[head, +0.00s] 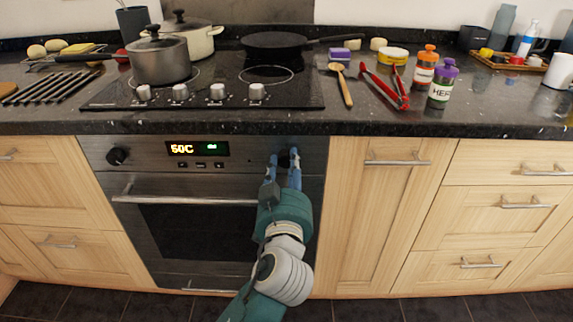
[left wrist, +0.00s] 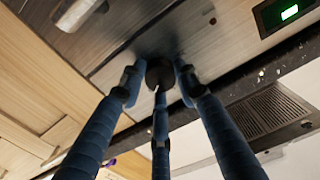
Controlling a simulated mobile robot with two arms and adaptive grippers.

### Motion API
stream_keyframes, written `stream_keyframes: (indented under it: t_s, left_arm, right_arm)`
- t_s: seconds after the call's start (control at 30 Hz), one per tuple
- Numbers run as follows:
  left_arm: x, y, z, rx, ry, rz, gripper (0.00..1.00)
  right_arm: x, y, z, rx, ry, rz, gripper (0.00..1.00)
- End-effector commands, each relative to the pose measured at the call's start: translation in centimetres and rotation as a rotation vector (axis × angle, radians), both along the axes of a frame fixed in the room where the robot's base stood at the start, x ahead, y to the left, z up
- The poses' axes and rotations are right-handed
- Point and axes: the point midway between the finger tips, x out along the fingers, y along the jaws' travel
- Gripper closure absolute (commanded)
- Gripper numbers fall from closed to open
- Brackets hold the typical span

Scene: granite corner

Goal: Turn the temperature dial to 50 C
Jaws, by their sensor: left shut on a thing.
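The oven front holds a lit display (head: 197,148) that seems to read 50C in orange, with a small green sign beside it; the first digit is a little blurred. The dark right dial (head: 285,159) sits at the right end of the panel. My left gripper (head: 283,160) is shut around this dial, partly hiding it. In the left wrist view the round dark dial (left wrist: 160,73) stands between the blue fingers (left wrist: 159,80). A second black dial (head: 117,156) is at the panel's left end, untouched. My right gripper is not in view.
The oven door handle (head: 185,200) runs below the panel. Above, the hob (head: 215,90) carries several knobs, pots (head: 160,62) and a pan (head: 275,40). Red tongs (head: 385,88), a wooden spoon (head: 343,85) and jars lie on the counter to the right. The space before the oven's left half is clear.

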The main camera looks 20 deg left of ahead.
Motion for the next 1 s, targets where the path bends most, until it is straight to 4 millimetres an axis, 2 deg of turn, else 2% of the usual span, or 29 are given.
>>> stream_keyframes:
  t_s: [0.03, 0.1, 0.37, 0.5, 0.57, 1.0]
  left_arm:
    - [0.0, 0.1, -0.5, -0.001, 0.010, 0.002, 0.65]
    - [0.0, 0.1, -0.5, -0.001, 0.010, 0.002, 0.51]
    - [0.0, 0.0, -0.3, -0.001, 0.006, 0.001, 0.50]
    - [-0.7, -0.2, -0.3, -0.002, 0.006, 0.000, 0.50]
    - [-1.4, -0.4, -0.4, -0.003, 0.007, 0.000, 0.50]
    - [-9.8, -2.8, -0.5, -0.002, 0.011, 0.000, 0.50]
  right_arm:
    - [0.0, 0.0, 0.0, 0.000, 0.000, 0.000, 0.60]
    - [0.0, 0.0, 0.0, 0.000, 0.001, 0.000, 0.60]
    - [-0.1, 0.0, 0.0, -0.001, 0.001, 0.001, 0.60]
    - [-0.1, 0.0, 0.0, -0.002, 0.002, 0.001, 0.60]
    - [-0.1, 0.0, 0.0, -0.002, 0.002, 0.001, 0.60]
    - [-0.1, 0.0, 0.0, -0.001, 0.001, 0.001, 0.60]
